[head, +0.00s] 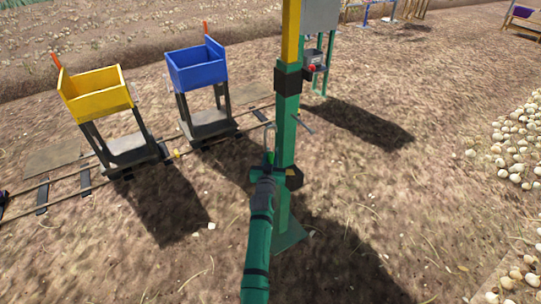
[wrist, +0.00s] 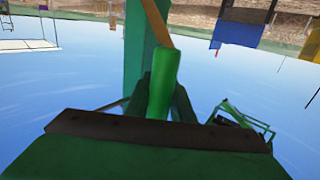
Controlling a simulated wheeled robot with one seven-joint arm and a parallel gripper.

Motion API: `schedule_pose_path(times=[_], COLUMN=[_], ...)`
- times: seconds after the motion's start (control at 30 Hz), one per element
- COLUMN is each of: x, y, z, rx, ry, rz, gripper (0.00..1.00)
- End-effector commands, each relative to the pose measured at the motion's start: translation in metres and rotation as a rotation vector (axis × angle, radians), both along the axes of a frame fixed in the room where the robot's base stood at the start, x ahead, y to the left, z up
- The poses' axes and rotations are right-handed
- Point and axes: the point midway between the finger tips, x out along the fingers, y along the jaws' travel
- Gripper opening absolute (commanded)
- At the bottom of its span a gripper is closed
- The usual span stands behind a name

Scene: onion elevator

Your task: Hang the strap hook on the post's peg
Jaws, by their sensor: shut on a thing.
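The green post (head: 286,140) stands upright in the middle of the head view, with a black band and a yellow upper part. A thin grey peg (head: 304,123) sticks out from its right side. My gripper (head: 268,168) is just left of the post and below the peg's height. It is shut on the strap hook's green handle (wrist: 162,82), which shows between the fingers in the wrist view. The thin grey hook (head: 267,132) rises above my gripper, apart from the peg. In the wrist view the post (wrist: 139,45) is close behind the handle, beside an orange-brown strip (wrist: 158,24).
A yellow bin cart (head: 100,100) and a blue bin cart (head: 197,70) stand on rails to the left. A control box with a red button (head: 312,67) is behind the post. Pale onions (head: 515,150) lie at right. Bare soil separates them.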

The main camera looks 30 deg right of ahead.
Motion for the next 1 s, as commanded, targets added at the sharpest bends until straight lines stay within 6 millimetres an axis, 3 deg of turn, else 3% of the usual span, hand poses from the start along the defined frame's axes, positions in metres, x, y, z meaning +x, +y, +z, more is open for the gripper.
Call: schedule_pose_path(times=[1.0], x=[0.005], y=[-0.068], z=[0.001], rx=[-0.002], ry=[-0.001], rz=[0.000], gripper=[0.00])
